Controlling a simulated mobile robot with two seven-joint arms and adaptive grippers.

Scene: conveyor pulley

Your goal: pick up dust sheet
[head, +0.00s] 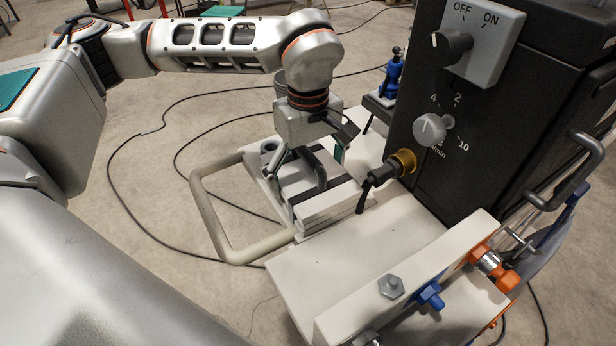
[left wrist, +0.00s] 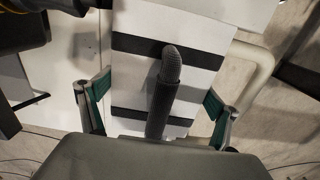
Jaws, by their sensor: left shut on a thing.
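The dust sheet (head: 334,207) looks like a white, flat, layered bundle with dark bands across it. It lies on the white frame beside the black control box. The bundle also shows in the left wrist view (left wrist: 140,70), with a dark rounded bar or strap over its middle. My left gripper (head: 306,163) comes down on it from above. Its two green-padded fingers stand on opposite sides of the bundle and are shut on it, as the left wrist view (left wrist: 158,95) shows. The contact at the fingertips is partly hidden. My right gripper is in neither view.
The black control box (head: 480,130) with knobs stands close on the right. A dark lever with a brass collar (head: 403,162) juts toward the bundle. A pale bent rail (head: 212,222) lies on the left. Dark cables cross the floor. The front white plate (head: 350,265) is clear.

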